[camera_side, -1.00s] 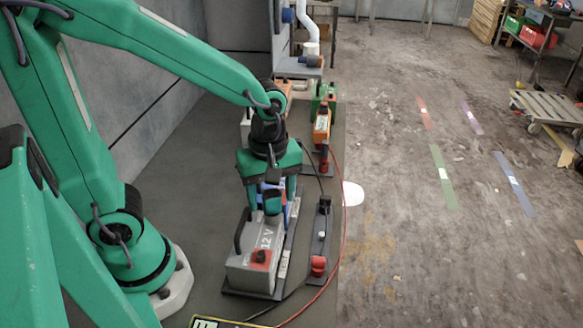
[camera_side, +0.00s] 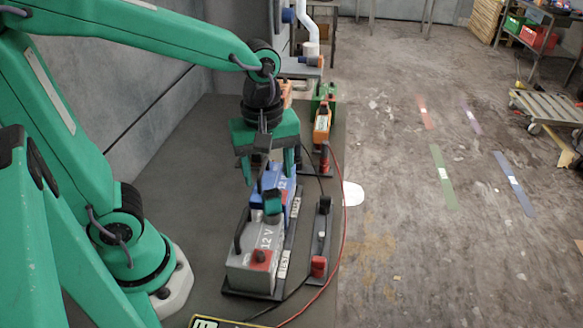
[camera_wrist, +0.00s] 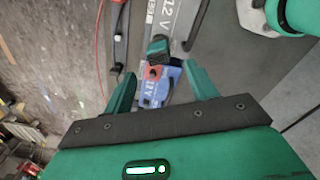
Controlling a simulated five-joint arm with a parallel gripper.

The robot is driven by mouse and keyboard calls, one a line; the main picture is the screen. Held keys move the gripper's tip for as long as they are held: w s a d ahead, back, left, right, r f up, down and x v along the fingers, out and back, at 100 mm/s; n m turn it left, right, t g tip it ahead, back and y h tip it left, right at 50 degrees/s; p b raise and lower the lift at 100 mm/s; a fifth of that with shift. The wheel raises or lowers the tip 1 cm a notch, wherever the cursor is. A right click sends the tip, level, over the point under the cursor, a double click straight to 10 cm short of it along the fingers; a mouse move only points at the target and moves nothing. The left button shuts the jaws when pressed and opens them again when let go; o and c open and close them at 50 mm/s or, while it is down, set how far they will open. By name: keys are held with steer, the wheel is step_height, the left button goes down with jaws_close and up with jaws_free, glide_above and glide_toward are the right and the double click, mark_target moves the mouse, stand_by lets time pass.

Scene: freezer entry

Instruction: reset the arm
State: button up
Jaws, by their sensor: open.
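My gripper (camera_side: 268,177) hangs fingers-down above a blue 12 V battery (camera_side: 265,187). Its two green fingers are spread apart, with nothing visibly held. In the wrist view my gripper (camera_wrist: 158,70) shows a finger on each side of the blue battery (camera_wrist: 153,92). A grey 12 V battery (camera_side: 245,262) stands in front of the blue one. A teal and dark piece (camera_side: 272,203) appears at the grey battery's top; how it is attached is unclear.
A narrow dark strip (camera_side: 321,235) with a red terminal lies right of the batteries. Red and black cables curve past it. An orange tool (camera_side: 321,125) and a green box stand behind. A grey wall (camera_side: 165,60) is at left; open floor (camera_side: 420,260) is at right.

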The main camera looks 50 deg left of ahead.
steer(key=s+a+r+m+t, duration=0.4)
steer(key=a+m+t, duration=0.1)
steer(key=m, duration=0.9)
steer(key=shift+a+r, duration=0.35)
steer(key=shift+r, duration=0.05)
